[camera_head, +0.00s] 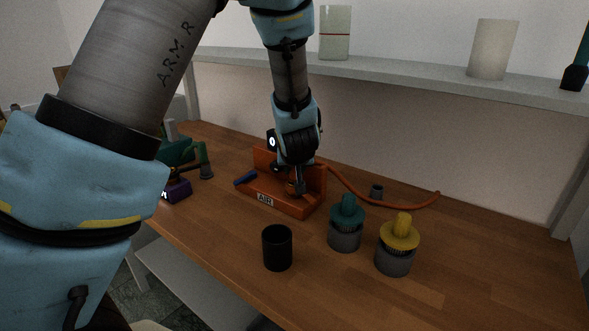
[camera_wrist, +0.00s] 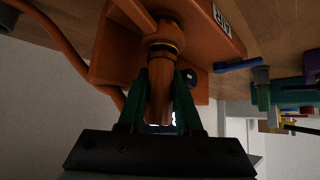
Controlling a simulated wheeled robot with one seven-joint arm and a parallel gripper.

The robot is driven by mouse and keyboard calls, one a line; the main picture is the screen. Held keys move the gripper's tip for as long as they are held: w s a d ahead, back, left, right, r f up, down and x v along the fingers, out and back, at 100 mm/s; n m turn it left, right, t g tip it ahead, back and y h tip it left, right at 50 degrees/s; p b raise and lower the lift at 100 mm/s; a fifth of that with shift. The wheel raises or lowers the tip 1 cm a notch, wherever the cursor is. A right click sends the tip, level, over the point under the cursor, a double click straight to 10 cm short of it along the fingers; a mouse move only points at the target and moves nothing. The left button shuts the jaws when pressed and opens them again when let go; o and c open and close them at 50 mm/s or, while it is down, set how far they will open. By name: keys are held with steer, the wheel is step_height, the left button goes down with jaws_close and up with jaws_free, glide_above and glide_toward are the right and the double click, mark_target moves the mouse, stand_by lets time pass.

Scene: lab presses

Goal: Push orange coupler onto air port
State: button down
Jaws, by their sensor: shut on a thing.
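The orange air station (camera_head: 292,207), labelled AIR, stands on the wooden bench near the middle of the head view. It also fills the top of the wrist view (camera_wrist: 112,62). My gripper (camera_head: 298,188) points down at the station. In the wrist view, its two dark green fingers (camera_wrist: 160,92) are shut on the orange coupler (camera_wrist: 160,108). The coupler lines up with a round orange fitting with a brass-coloured ring (camera_wrist: 164,46) at the station. They seem to meet, but I cannot tell how deeply the coupler sits. In the head view my gripper mostly hides the coupler.
An orange hose (camera_head: 360,199) runs right from the station. A blue lever (camera_head: 246,178) is at its left. A black cup (camera_head: 277,248), a teal-topped cylinder (camera_head: 346,224) and a yellow-topped cylinder (camera_head: 398,240) stand in front and right. A shelf (camera_head: 400,73) runs along the back.

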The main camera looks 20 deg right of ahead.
steer(key=shift+f, duration=0.4)
steer(key=c, duration=0.5)
jaws_free()
steer(key=shift+r, duration=0.1)
steer(key=p+v, duration=0.2)
steer(key=v, duration=0.9)
